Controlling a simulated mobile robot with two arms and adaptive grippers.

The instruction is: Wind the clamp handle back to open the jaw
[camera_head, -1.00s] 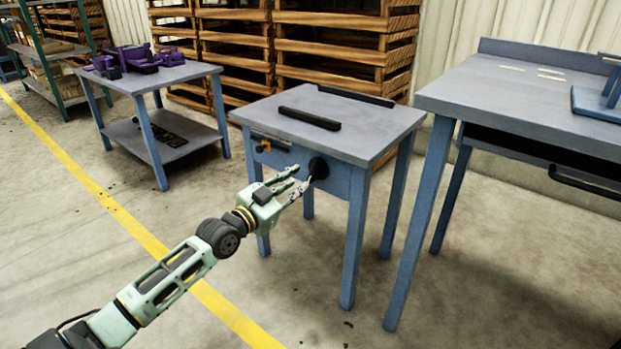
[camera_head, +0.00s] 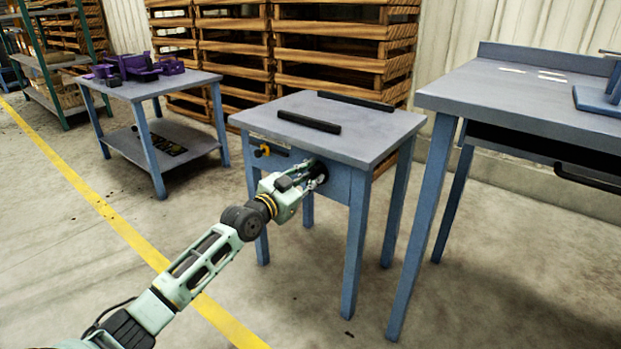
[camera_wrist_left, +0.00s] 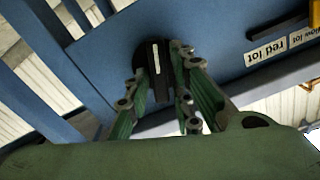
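The clamp handle seems to be the black round knob (camera_head: 321,167) on the front of the small blue table, mostly hidden behind my gripper in the head view. In the left wrist view it is a dark disc (camera_wrist_left: 143,62) with a raised bar across it. Two black bars, apparently the jaw, lie on the tabletop: a near one (camera_head: 309,122) and a far one (camera_head: 355,101), with a gap between them. My left gripper (camera_head: 314,181) is at the knob, its fingers apart on either side of the raised bar; contact is unclear. My right gripper is out of view.
A yellow-and-black part (camera_head: 263,151) sits on the table front, left of the knob. Labels including "red lot" (camera_wrist_left: 287,43) are beside it. A larger blue bench (camera_head: 520,95) stands to the right, and a table with purple parts (camera_head: 135,68) at the back left.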

